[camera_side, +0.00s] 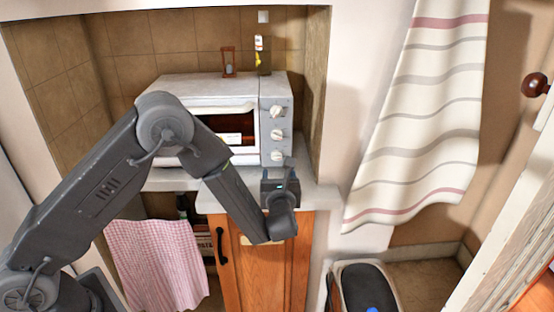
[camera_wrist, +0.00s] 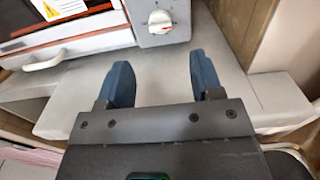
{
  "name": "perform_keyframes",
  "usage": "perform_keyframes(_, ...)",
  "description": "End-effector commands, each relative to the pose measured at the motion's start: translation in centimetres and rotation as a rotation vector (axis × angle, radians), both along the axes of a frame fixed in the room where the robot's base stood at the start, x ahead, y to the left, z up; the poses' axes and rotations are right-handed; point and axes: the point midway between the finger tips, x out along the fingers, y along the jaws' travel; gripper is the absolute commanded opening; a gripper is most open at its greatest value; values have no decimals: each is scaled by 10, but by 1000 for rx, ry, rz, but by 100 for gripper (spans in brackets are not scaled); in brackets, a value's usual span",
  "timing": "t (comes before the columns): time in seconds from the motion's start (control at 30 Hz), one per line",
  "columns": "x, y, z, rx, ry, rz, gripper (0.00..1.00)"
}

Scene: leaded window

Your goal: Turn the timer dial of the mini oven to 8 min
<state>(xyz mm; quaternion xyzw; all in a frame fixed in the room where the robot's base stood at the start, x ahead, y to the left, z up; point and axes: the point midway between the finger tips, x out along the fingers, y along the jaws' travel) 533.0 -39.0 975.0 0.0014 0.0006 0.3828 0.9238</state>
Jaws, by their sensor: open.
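The mini oven (camera_side: 185,90) stands on the counter in a tiled niche, its front facing me. Three white dials sit in a column on its right panel: a top dial (camera_side: 277,111), a middle dial (camera_side: 277,134) and a bottom dial (camera_side: 277,156). No label shows which is the timer. My gripper (camera_side: 279,174) is just below and in front of the bottom dial, not touching it. In the wrist view my gripper (camera_wrist: 160,68) is open and empty, with one dial (camera_wrist: 160,21) ahead between the fingers' lines. That dial has a red mark; its scale is too small to read.
The counter (camera_side: 170,180) runs under the oven. My arm crosses in front of the oven door. The oven door handle (camera_wrist: 45,62) shows at the left. An hourglass (camera_side: 229,62) and a bottle (camera_side: 259,55) stand behind or on the oven. A wooden cabinet (camera_side: 285,270) is below.

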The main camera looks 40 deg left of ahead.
Motion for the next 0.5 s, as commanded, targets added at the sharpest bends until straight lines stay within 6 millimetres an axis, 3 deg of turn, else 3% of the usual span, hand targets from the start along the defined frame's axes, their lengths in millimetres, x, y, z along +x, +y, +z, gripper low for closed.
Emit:
perform_keyframes(0.2, 32, 34, 0, 1, -1, 5, 60)
perform_keyframes(0.5, 61, 61, 0, 1, 1, 1, 60)
